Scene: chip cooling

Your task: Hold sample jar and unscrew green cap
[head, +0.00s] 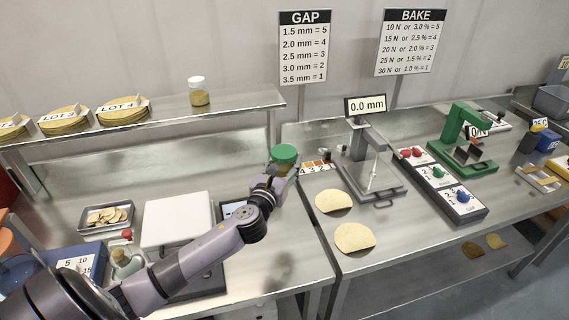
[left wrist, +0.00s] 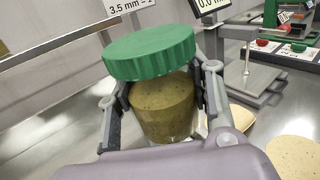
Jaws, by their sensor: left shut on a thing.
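The sample jar (left wrist: 163,107) has clear walls, yellow-brown contents and a green ribbed cap (left wrist: 150,50). In the left wrist view my left gripper (left wrist: 165,95) is shut on the jar's body, one finger on each side. The cap sits on top of the jar, above the fingers, and looks slightly tilted in this view. In the head view the green cap (head: 285,153) shows at the end of my left arm, over the steel counter, with the jar mostly hidden by the gripper (head: 277,178). My right gripper is in neither view.
A white-lidded jar (head: 199,92) and lot stacks (head: 124,111) stand on the raised shelf (head: 225,103). A white scale plate (head: 178,219) lies left of the gripper. Two round chips (head: 354,237) lie to the right, before the gap gauge (head: 372,165) and button panel (head: 441,187).

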